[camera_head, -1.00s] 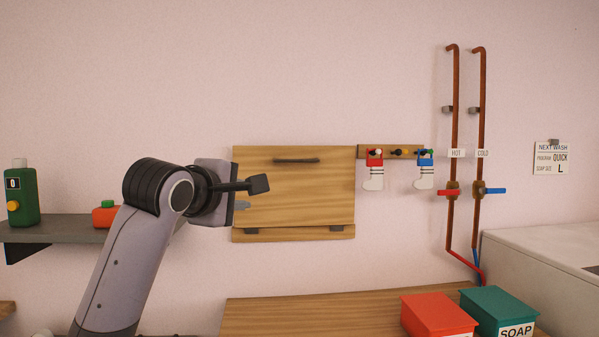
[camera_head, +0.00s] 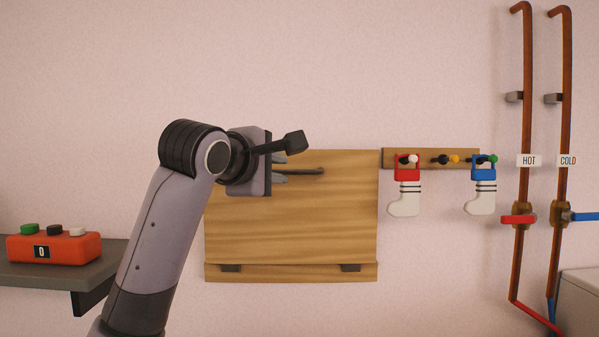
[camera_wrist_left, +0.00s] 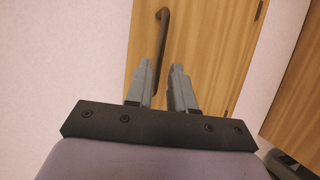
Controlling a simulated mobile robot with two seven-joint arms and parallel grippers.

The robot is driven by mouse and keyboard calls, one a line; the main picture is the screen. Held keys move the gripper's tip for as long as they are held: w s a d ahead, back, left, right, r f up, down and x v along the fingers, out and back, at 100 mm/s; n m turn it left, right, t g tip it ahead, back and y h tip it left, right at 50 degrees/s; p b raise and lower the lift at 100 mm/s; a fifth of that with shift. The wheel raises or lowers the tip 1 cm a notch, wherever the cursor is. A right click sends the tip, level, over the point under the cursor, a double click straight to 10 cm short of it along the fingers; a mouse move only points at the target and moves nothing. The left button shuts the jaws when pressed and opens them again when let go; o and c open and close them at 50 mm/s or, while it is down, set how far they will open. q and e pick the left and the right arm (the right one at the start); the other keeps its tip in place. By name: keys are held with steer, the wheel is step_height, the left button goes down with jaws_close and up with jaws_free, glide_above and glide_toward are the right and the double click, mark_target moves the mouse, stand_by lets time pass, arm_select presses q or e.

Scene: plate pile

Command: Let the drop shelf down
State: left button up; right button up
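The drop shelf (camera_head: 290,225) is a wooden board folded up flat against the wall. Two dark hinges join it to a wooden strip at its bottom edge. A dark bar handle (camera_head: 312,171) runs across its upper part. My left gripper (camera_head: 283,168) is in front of the shelf's upper left, at the handle's left end. In the left wrist view its two grey fingers (camera_wrist_left: 160,72) are apart, with the handle (camera_wrist_left: 162,40) running into the gap between them. I cannot tell whether they touch it. My right gripper is not in view.
A grey shelf (camera_head: 95,265) with a red box (camera_head: 54,249) is at the left. A peg rail (camera_head: 430,157) with two hanging socks (camera_head: 405,203) is right of the drop shelf. Copper pipes (camera_head: 525,120) with valves stand further right. The wall above is clear.

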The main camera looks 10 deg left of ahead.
mark_target(289, 172)
arm_select(q)
steer(key=shift+w+d, duration=0.15)
steer(key=shift+w, duration=0.5)
steer(key=shift+p+x, duration=1)
steer(key=shift+x, duration=1.7)
steer(key=shift+f, duration=0.15)
jaws_close()
